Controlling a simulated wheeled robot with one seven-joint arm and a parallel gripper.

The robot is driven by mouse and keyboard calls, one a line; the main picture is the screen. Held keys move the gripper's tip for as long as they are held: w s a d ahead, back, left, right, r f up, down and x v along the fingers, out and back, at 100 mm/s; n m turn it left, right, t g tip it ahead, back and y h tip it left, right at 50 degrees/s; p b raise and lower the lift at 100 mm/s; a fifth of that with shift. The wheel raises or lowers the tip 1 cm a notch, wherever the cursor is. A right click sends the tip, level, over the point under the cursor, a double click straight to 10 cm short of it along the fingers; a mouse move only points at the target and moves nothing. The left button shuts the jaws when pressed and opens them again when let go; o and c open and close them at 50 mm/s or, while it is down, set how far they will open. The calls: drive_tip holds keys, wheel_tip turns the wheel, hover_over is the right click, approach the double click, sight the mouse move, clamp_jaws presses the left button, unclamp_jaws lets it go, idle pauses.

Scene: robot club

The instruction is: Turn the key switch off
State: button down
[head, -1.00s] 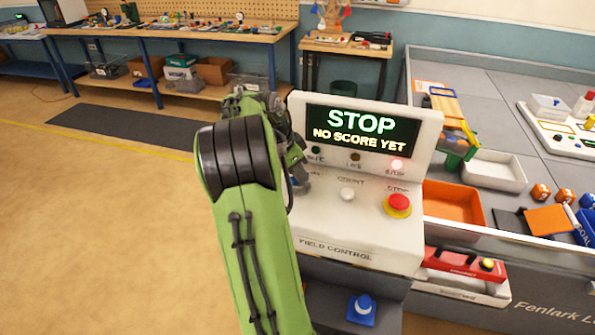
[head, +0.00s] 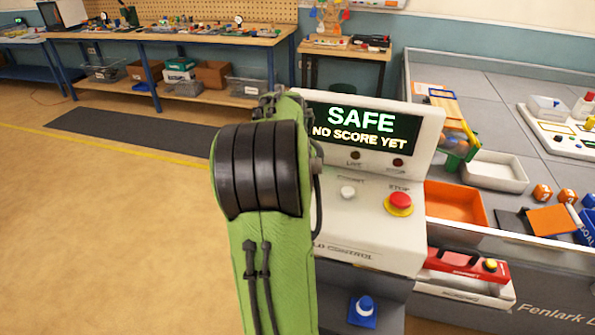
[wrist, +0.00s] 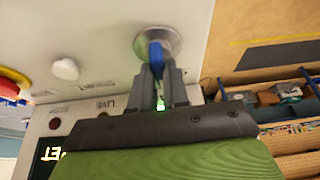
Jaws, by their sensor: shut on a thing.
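The key switch (wrist: 170,40) is a round metal collar with a blue key (wrist: 155,56) on the white control panel. It shows in the wrist view and is hidden behind my green arm in the head view. My gripper (wrist: 157,70) is shut on the blue key, with one finger on each side. The white field control console (head: 380,240) has a display (head: 362,128) whose top line reads "SAFE". A small green lamp (wrist: 160,105) glows behind my fingers in the wrist view.
On the panel are a red stop button (head: 400,202) and a white button (head: 348,192). An orange tray (head: 456,204) lies to the right. The floor at left is open.

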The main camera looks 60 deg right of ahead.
drive_tip(key=n+t, duration=0.1)
drive_tip(key=n, duration=0.1)
drive_tip(key=n+p, duration=0.1)
drive_tip(key=n, duration=0.1)
drive_tip(key=shift+s+r+n+t+y, duration=0.1)
drive_tip(key=shift+s+n+t+y, duration=0.05)
drive_tip(key=shift+n+t+y, duration=0.2)
drive_tip(key=shift+d+n+t+y+p, duration=0.1)
drive_tip(key=shift+n+t+y+p, duration=0.3)
drive_tip(key=shift+n, duration=0.6)
drive_tip(key=shift+n+t+y+p, duration=0.2)
drive_tip(key=shift+n+p, duration=0.3)
drive_tip(key=shift+n, duration=0.45)
drive_tip(key=c, duration=1.1)
unclamp_jaws()
drive_tip(key=p+v, duration=0.5)
drive_tip(key=v, duration=1)
drive_tip(key=shift+s+r, duration=0.15)
drive_tip(key=shift+r, duration=0.15)
